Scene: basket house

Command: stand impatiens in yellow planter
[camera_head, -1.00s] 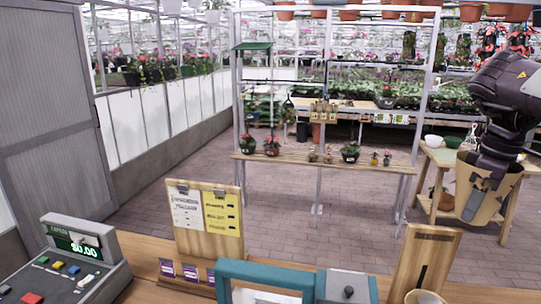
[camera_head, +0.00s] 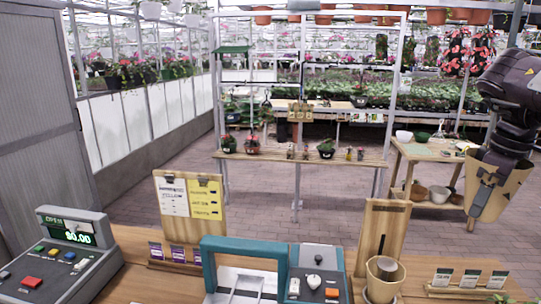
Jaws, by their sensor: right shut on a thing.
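My right gripper (camera_head: 489,178) is at the right edge, shut on a tan, tapered container (camera_head: 497,205) held in the air above the floor. The gripper's dark fingers lie against its left side; its inside is hidden. Small potted plants stand on the wooden bench in the middle: a dark green pot with a plant (camera_head: 326,148), a reddish pot with a plant (camera_head: 252,144) and a green pot with red flowers (camera_head: 229,144). I cannot tell which plant is the impatiens, nor pick out a yellow planter for certain. My left gripper is not in view.
A counter in front holds a till (camera_head: 65,240), a clipboard stand (camera_head: 190,205), a teal-framed device (camera_head: 245,250), a wooden board (camera_head: 382,225), a beige cup (camera_head: 383,278) and small cards (camera_head: 470,278). A wooden table (camera_head: 430,152) stands right.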

